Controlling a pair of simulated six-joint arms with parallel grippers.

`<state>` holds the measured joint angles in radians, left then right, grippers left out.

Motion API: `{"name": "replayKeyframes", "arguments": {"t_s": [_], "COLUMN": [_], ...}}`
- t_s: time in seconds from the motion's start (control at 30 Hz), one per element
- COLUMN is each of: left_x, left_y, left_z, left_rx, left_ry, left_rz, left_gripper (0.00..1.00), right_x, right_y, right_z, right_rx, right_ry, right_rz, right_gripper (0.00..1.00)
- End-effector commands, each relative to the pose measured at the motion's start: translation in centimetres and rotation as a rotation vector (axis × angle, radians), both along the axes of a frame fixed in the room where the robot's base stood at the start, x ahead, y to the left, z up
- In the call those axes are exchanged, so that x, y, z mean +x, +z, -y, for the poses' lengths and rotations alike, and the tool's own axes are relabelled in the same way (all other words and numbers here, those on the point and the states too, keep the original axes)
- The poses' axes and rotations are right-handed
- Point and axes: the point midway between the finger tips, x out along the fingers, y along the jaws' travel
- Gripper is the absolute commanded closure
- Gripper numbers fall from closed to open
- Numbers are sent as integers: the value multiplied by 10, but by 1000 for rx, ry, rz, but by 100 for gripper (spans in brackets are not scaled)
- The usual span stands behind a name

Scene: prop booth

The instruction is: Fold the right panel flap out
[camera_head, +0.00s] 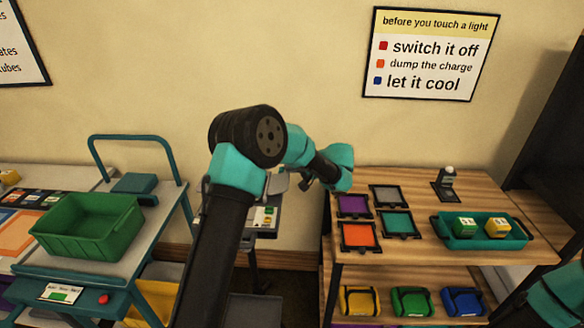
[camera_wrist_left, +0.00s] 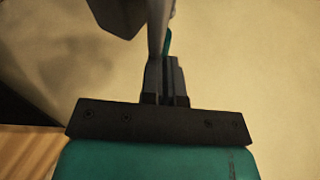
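My left gripper (camera_head: 308,183) is beside a grey panel piece (camera_head: 278,183) in the head view, mostly hidden behind my left arm. In the left wrist view the gripper (camera_wrist_left: 165,75) has its fingers close together. A grey flap-like piece (camera_wrist_left: 158,25) stands edge-on at the fingertips, and I cannot tell whether it is between them or just beside them. A wider grey part (camera_wrist_left: 120,15) is at the top left there. Only part of my right arm shows at the lower right of the head view; its gripper is out of view.
A wooden shelf table (camera_head: 400,270) on the right holds coloured framed squares, a teal tray (camera_head: 453,240) with two small blocks, and a small dark stand (camera_head: 445,185). A teal cart on the left carries a green bin (camera_head: 88,228). The wall behind is bare below the sign (camera_head: 430,55).

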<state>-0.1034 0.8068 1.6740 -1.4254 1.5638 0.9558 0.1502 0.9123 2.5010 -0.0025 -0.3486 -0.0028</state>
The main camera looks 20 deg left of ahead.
Motion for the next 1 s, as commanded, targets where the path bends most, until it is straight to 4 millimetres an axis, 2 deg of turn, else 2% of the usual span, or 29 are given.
{"name": "replayKeyframes", "arguments": {"t_s": [0.03, 0.2, 0.6, 0.77, 1.0], "left_x": [-2, -5, -7, -6, 2], "left_y": [-2, -5, -5, -1, 21], "left_z": [-6, -14, -16, -12, 7], "left_rx": [0, 0, 1, 1, 2], "left_ry": [9, 12, 17, 16, 6], "left_rz": [-5, -8, -10, -9, -2], "left_gripper": [100, 100, 100, 100, 100], "right_x": [0, 0, 0, 0, 0], "right_y": [0, 0, 0, 0, 0], "right_z": [0, 0, 0, 0, 0], "right_rx": [0, 0, 0, 0, 0], "right_ry": [0, 0, 0, 0, 0], "right_rz": [0, 0, 0, 0, 0], "right_gripper": [100, 100, 100, 100, 100]}}
